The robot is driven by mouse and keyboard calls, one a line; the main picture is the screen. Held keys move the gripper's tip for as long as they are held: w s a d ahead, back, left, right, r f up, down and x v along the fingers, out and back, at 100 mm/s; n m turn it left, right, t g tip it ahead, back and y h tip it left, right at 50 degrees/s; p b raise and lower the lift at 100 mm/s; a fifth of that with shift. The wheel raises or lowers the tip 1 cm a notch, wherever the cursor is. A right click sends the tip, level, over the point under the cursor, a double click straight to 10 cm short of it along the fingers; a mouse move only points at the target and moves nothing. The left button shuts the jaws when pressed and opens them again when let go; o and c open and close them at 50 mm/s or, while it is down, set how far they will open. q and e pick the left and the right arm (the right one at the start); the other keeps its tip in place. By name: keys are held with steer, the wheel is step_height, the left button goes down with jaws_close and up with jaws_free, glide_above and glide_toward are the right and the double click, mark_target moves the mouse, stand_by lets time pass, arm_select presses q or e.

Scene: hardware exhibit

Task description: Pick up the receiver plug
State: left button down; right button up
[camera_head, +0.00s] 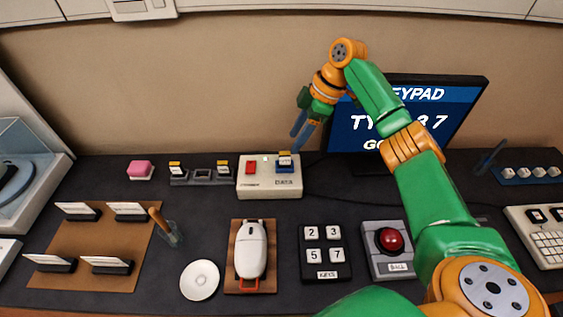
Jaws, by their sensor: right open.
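A small blue plug with a yellow and white top (285,160) sits on the white box (270,187), at its socket marked DATA. Two similar small pieces with yellow tops, a left one (177,168) and a right one (223,167), stand in a dark holder (201,180) left of the box. No readable label tells which is the receiver plug. My left gripper is not in view.
A monitor (352,135) stands behind my right arm. A white mouse (251,249), a number key block (324,252) and a red ball device (391,241) lie in front. A brown board (92,245) holds several cards.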

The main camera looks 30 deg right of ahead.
mark_target(286, 153)
steer(key=p+x, duration=0.1)
steer(key=x, duration=0.5)
steer(key=shift+s+a+f+p, duration=0.1)
steer(key=shift+a+f+p, duration=0.2)
steer(key=shift+a+p, duration=0.1)
steer(key=shift+f, duration=0.15)
jaws_close()
